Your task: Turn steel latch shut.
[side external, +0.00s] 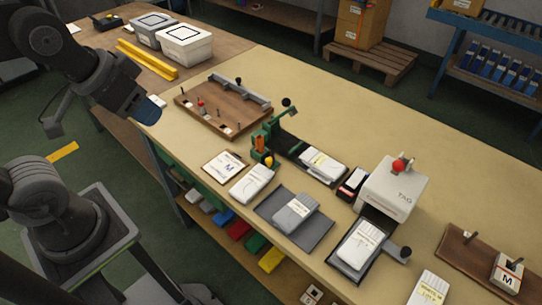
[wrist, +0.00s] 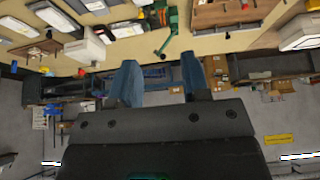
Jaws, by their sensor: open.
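The steel latch is not clear to me. A grey metal bar (side external: 238,90) with a black knob (side external: 238,81) lies along the far edge of a brown wooden board (side external: 222,118); this may be the latch, and I cannot tell its position. The board also shows at the top of the wrist view (wrist: 225,14). My gripper (side external: 150,108) hangs at the left, near the table's left edge, apart from the board. In the wrist view its blue fingers (wrist: 160,68) are spread, with nothing between them.
A green clamp device (side external: 264,142) with a black-knobbed lever stands right of the board. Packaged white socks (side external: 252,183), a grey mat (side external: 318,230) and a white tag machine (side external: 392,187) line the bench. Grey bins (side external: 184,45) and a yellow bar (side external: 147,59) lie at the back left.

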